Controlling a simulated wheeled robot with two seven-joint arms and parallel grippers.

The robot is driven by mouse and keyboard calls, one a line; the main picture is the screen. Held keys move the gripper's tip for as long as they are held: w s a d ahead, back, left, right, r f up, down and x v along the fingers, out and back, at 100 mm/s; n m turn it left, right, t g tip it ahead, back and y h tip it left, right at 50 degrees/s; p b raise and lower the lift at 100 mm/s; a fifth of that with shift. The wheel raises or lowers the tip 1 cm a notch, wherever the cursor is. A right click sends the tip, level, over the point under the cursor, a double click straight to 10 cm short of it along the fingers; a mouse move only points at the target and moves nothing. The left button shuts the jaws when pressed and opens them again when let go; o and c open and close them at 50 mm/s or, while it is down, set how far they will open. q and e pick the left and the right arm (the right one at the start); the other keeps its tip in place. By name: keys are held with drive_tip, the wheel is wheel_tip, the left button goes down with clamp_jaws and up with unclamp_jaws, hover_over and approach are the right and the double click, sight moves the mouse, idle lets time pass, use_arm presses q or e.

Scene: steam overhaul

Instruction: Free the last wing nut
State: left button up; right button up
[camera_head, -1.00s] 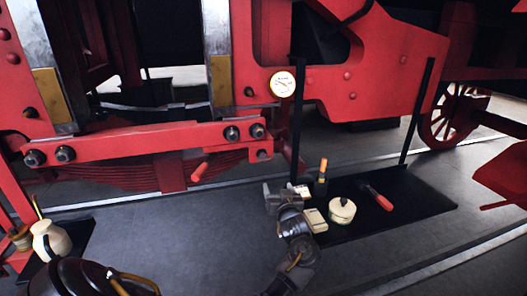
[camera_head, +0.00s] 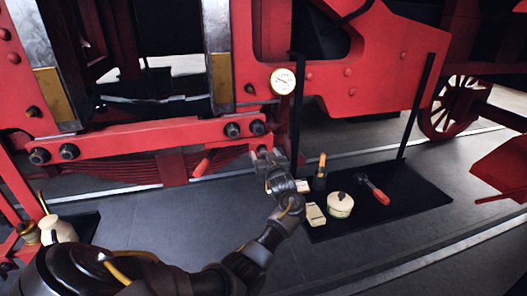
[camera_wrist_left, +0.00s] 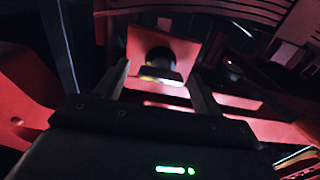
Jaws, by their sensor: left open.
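My left gripper (camera_head: 265,158) is open, raised in front of the right end of the red beam (camera_head: 140,139), just below two dark bolts. The left wrist view shows its two fingers apart (camera_wrist_left: 160,85). Between and beyond them is a reddish square block (camera_wrist_left: 180,50) with a dark round part and a small pale piece at its middle. The picture is too dark to tell whether this is the wing nut, or whether the fingers touch it. In the head view the gripper hides that spot. My right gripper is not in view.
A black mat (camera_head: 410,195) on the floor bears a round pale tin (camera_head: 339,205), a red-handled tool (camera_head: 375,191) and small boxes. A round white gauge (camera_head: 283,81) is above the gripper. A black post (camera_head: 297,115) stands close to its right. A pale jug (camera_head: 58,229) is at left.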

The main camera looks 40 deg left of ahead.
use_arm(q)
drive_tip(key=shift+w+a, duration=0.4)
drive_tip(key=shift+a, duration=0.1)
